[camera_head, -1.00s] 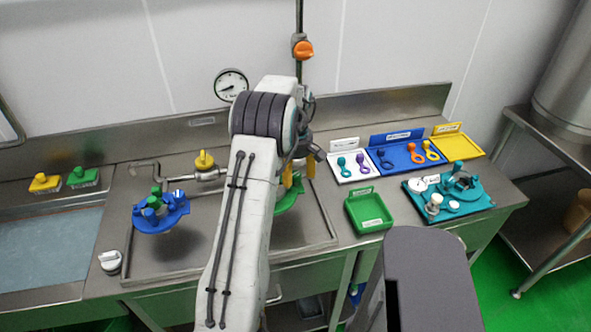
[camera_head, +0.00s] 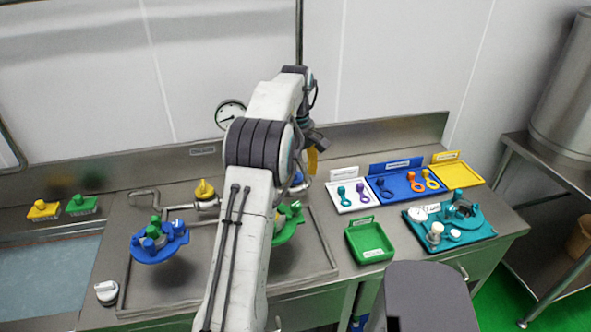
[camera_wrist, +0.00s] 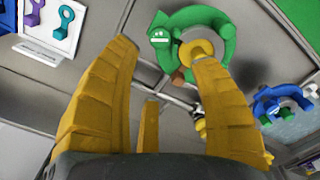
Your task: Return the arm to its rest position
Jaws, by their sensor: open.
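My gripper (camera_head: 311,161) shows in the head view just right of my arm's forearm, above the back of the steel counter. Its yellow fingers also show in the wrist view (camera_wrist: 163,52), spread apart with nothing between them. My arm is bent up and forward over the counter and hides part of it. A green round fixture (camera_head: 289,226) stands on the counter, partly behind my arm. In the wrist view the green fixture (camera_wrist: 228,38) lies beyond the fingertips, apart from them.
A blue fixture (camera_head: 158,243) stands left of my arm. To the right are a green tray (camera_head: 369,240), a white tray (camera_head: 345,207) and a blue tray (camera_head: 403,190) with ring-ended tools, a yellow tray (camera_head: 459,175) and a teal board (camera_head: 480,232) with parts. A gauge (camera_head: 230,113) hangs behind.

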